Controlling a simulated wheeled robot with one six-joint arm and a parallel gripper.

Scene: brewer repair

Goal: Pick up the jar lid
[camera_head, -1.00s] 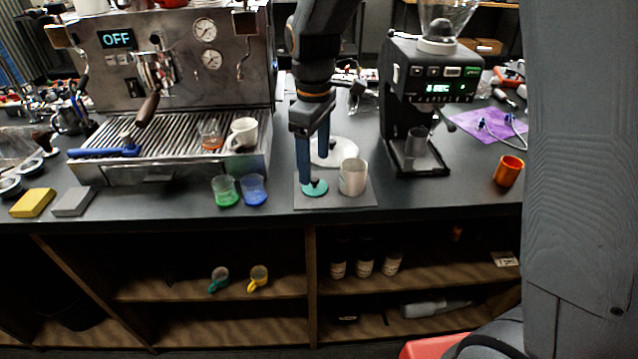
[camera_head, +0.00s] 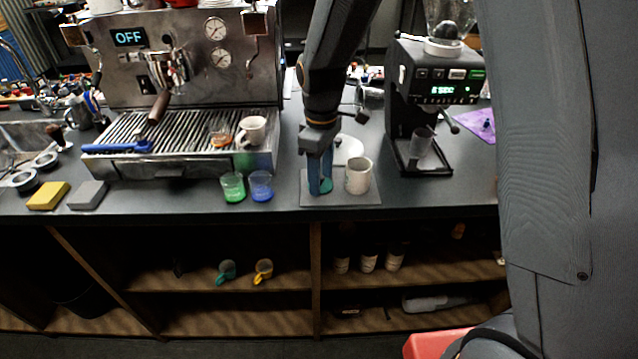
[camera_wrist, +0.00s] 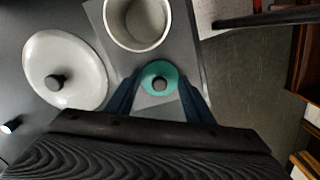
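The teal round lid (camera_wrist: 159,69) with a dark knob lies on a grey mat (camera_wrist: 189,55) beside an open, pale cylindrical jar (camera_wrist: 137,44). My gripper (camera_wrist: 160,82) is open, with one blue finger on each side of the teal lid; gaps remain between fingers and lid. In the head view my gripper (camera_head: 320,184) points straight down over the mat (camera_head: 345,201), left of the jar (camera_head: 358,177), and its fingers hide most of the lid. Whether the fingertips touch the mat I cannot tell.
A larger white round lid (camera_wrist: 84,60) with a dark knob lies behind the jar. Green (camera_head: 233,187) and blue (camera_head: 260,186) cups stand left of my gripper. The espresso machine (camera_head: 190,75) is at the left, the grinder (camera_head: 420,90) at the right.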

